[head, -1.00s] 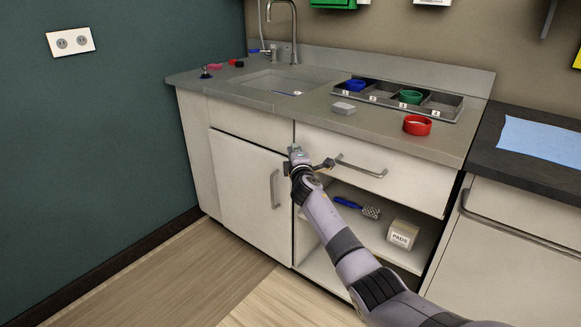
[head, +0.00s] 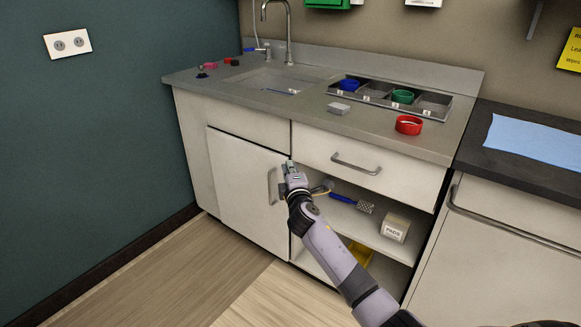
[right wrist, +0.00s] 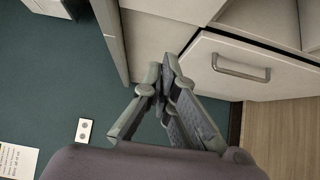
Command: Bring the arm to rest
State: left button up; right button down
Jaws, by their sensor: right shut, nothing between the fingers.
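My right arm reaches in from the lower right in the head view. Its gripper (head: 289,169) is shut and empty, in front of the cabinet between the door and the open shelves. The fingers look close to the cabinet front, but I cannot tell whether they touch it. In the right wrist view the closed fingers (right wrist: 165,68) meet at their tips with nothing between them. My left gripper is in neither view.
The cabinet door (head: 240,190) and drawer (head: 400,175) have protruding handles. Shelves hold a blue-handled brush (head: 350,203) and a PADS box (head: 395,228). The counter carries a divided tray (head: 425,113) and red ring (head: 408,125). Floor at lower left is clear.

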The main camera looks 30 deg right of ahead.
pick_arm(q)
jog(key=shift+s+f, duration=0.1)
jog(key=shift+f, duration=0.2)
pick_arm(e)
jog(key=shift+s+a, duration=0.15)
jog(key=shift+s, duration=0.25)
